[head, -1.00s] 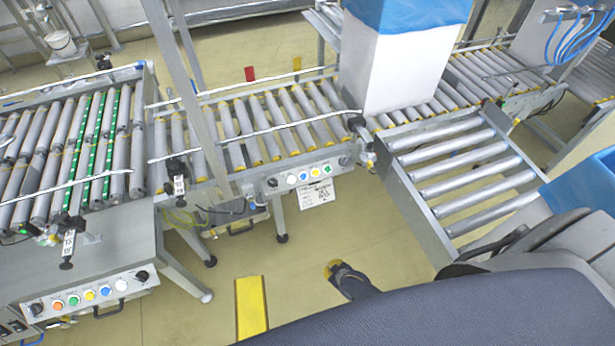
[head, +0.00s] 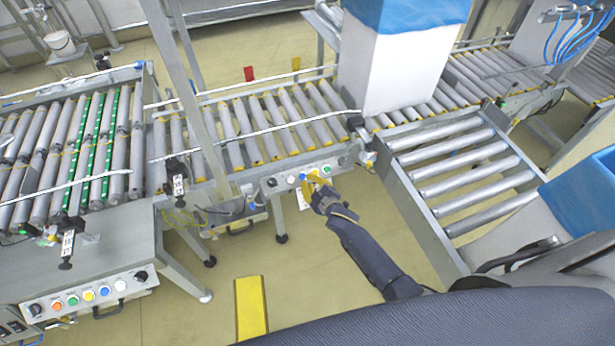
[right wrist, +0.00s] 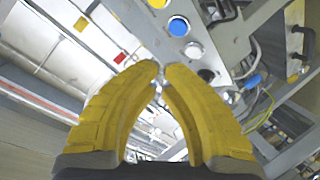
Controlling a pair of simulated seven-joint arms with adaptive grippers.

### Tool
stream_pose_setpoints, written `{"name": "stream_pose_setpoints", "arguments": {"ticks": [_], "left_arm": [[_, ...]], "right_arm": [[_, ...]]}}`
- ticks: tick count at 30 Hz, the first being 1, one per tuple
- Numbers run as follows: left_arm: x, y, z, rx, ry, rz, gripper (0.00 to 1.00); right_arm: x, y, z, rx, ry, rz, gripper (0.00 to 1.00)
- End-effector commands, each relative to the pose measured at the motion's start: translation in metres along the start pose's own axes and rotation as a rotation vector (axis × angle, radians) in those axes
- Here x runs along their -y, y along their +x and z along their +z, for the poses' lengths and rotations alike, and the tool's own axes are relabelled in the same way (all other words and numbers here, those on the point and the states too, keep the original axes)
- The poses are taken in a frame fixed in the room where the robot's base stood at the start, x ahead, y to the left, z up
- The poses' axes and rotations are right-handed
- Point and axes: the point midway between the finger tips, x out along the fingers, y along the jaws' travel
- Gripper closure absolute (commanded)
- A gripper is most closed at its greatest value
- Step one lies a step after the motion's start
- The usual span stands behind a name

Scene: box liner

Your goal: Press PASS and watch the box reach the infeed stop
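A tall white box (head: 390,72) with a blue liner (head: 408,14) over its top stands on the roller conveyor (head: 275,125). Below the conveyor is a button panel (head: 302,178) with white, blue and green buttons showing; I cannot read PASS. My right gripper (head: 314,183) is just in front of the panel and covers its yellow button. In the right wrist view, the yellow fingertips (right wrist: 161,67) nearly meet with nothing between them. The blue button (right wrist: 179,26) and white button (right wrist: 194,50) lie beyond the tips; contact is unclear. My left gripper is out of view. I cannot pick out the infeed stop.
A second button panel (head: 88,295) sits on the left station, with green-striped rollers (head: 100,125) behind it. A side roller section (head: 460,165) juts towards me on the right, near another blue-lined box (head: 585,190). Metal posts rise over the conveyor.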

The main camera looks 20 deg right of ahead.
Motion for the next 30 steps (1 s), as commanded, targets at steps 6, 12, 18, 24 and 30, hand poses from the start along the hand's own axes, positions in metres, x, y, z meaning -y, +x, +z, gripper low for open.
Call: {"name": "stream_pose_setpoints", "arguments": {"ticks": [6, 12, 18, 24, 30], "left_arm": [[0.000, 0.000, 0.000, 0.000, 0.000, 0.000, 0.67], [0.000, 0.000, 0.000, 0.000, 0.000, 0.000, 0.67], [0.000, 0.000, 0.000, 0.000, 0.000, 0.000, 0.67], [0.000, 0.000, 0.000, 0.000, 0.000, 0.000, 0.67], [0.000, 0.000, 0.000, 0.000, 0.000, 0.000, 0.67]], "right_arm": [[-0.021, -0.002, -0.033, -0.064, -0.085, 0.044, 1.00], [-0.022, -0.002, -0.036, -0.071, -0.137, 0.050, 1.00], [-0.022, -0.002, -0.036, -0.070, -0.140, 0.049, 1.00], [-0.022, -0.001, -0.035, -0.069, -0.139, 0.049, 1.00], [-0.018, 0.010, -0.029, -0.068, -0.138, 0.049, 1.00]]}}
